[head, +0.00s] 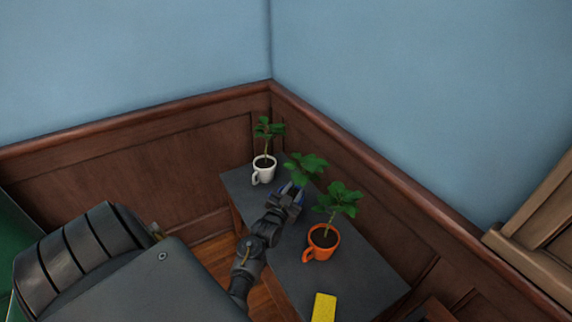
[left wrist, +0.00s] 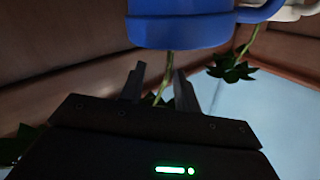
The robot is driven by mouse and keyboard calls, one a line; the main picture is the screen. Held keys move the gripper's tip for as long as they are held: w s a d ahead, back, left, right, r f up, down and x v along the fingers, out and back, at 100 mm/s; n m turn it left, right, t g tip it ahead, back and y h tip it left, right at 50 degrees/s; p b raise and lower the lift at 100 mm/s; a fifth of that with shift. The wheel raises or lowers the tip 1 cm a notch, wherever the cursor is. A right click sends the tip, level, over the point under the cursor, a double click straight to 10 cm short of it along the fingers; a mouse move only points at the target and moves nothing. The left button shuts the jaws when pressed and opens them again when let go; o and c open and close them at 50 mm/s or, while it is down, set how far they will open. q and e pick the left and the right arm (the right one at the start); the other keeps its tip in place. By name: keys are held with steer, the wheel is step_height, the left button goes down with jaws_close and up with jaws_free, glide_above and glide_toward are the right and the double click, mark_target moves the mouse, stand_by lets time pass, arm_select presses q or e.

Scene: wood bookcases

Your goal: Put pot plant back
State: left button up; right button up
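A blue mug-shaped pot (left wrist: 180,25) with a handle fills the top of the left wrist view, which shows it upside down. Its thin stem (left wrist: 168,65) runs between or just beyond my left gripper's fingers. My left gripper (left wrist: 160,90) is open, with a clear gap between the fingertips. In the head view the left gripper (head: 287,197) is at the blue-potted plant (head: 305,167), hiding most of its pot; only the leaves show well. A white-potted plant (head: 263,170) stands behind it and an orange-potted plant (head: 321,244) in front. My right gripper is out of view.
The plants stand on a dark narrow table (head: 352,270) against the panelled wall. A yellow block (head: 324,307) lies at the near end of the table. A wooden frame (head: 535,235) stands at the right. The tabletop right of the orange pot is bare.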

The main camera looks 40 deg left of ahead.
arm_select(q)
steer(key=v, duration=0.7)
steer(key=shift+s, duration=0.2)
steer(key=shift+d, duration=0.1)
